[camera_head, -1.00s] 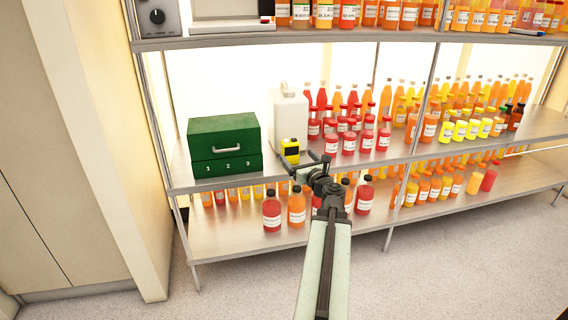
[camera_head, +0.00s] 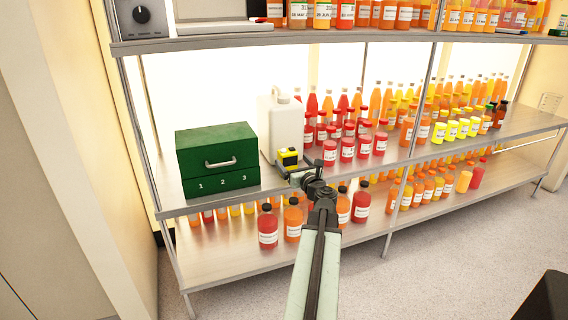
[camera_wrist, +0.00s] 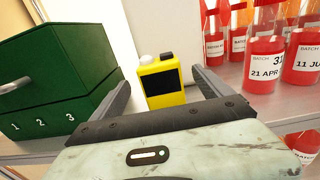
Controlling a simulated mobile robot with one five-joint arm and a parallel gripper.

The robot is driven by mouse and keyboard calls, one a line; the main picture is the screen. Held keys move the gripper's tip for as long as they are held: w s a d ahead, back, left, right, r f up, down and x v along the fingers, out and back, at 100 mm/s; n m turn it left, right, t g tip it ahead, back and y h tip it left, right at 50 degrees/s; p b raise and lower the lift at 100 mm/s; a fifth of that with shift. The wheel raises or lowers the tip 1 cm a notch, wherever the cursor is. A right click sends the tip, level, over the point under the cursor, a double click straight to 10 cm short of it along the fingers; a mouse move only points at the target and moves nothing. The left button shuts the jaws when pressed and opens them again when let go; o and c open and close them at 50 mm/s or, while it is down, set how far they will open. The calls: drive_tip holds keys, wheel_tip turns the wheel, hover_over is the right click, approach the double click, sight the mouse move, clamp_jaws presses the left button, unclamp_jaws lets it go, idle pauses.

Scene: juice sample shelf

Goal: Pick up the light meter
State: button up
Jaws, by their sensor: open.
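The light meter (camera_wrist: 162,83) is a small yellow device with a black screen, a white dome and a black knob on top. It stands upright on the middle shelf, and in the head view it (camera_head: 288,156) is between the green box and the red bottles. My gripper (camera_wrist: 160,95) is open, with one finger to the left of the meter and one to the right. In the head view my gripper (camera_head: 291,172) is at the shelf's front edge, partly overlapping the meter's lower part.
A green box (camera_head: 217,160) numbered 1, 2, 3 stands close on the left. A white jug (camera_head: 287,122) stands behind the meter. Several red bottles (camera_head: 347,149) stand to the right. The middle shelf's edge (camera_head: 215,204) runs below, with more bottles on the lower shelf.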

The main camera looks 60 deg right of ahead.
sight(290, 158)
drive_tip(key=x, duration=0.5)
drive_tip(key=shift+w+d+r, duration=0.1)
drive_tip(key=shift+w+d, duration=0.15)
drive_tip(key=shift+w, duration=0.05)
drive_tip(key=shift+a, duration=0.1)
drive_tip(key=shift+s, duration=0.1)
drive_tip(key=c, duration=1.8)
drive_tip(key=shift+r, duration=0.1)
